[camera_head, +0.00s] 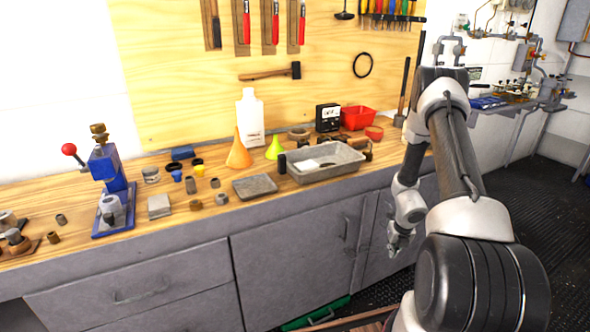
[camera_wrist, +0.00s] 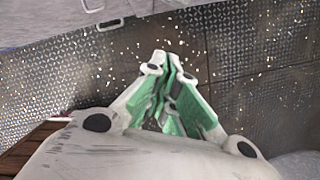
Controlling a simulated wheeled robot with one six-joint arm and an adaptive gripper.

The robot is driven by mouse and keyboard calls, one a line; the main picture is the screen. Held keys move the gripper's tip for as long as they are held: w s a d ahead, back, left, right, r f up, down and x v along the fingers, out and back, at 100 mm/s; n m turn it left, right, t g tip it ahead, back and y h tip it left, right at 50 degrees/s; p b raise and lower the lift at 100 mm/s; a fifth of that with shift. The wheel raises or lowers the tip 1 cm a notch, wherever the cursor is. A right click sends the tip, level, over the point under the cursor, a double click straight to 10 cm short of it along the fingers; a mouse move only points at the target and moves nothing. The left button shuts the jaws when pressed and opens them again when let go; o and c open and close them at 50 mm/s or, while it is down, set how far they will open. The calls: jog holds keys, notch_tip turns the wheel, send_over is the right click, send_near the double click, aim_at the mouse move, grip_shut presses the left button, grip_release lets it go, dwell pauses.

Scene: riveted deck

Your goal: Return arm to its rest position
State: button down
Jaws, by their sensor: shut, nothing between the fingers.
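My arm rises at the right of the head view and bends down again. My gripper (camera_head: 394,247) hangs low in front of the grey cabinet doors, below the bench top's front edge. In the wrist view my gripper (camera_wrist: 165,62) shows green finger pads drawn together, shut and empty. It points toward the riveted metal floor, with nothing between the fingers. In the head view the upper arm hides part of the cabinet's right end.
The wooden workbench (camera_head: 285,197) carries a grey tray (camera_head: 312,175), a blue press (camera_head: 108,185), a white bottle (camera_head: 250,118), funnels and small parts. A green object (camera_head: 318,314) lies on the floor by the cabinet (camera_head: 290,262). The dark floor (camera_head: 545,225) at right is clear.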

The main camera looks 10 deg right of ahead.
jog(key=s+a+n+y, duration=0.35)
jog(key=a+n, duration=0.25)
jog(key=n, duration=0.3)
jog(key=s+a+r+n+h, duration=0.1)
jog(key=s+a+r+n, duration=0.3)
jog(key=r, duration=1.3)
jog(key=s+a+r+n+t, duration=0.1)
jog(key=s+a+r+n, duration=0.3)
jog(key=s+r+n, duration=0.6)
jog(key=s+a+r+n+h, duration=0.1)
jog(key=s+a+r+n, duration=0.3)
jog(key=r+n, duration=1.2)
jog(key=s+r, duration=0.4)
jog(key=r, duration=0.3)
jog(key=shift+r+t+h, duration=0.3)
jog(key=shift+t+h, duration=0.05)
jog(key=shift+t, duration=0.05)
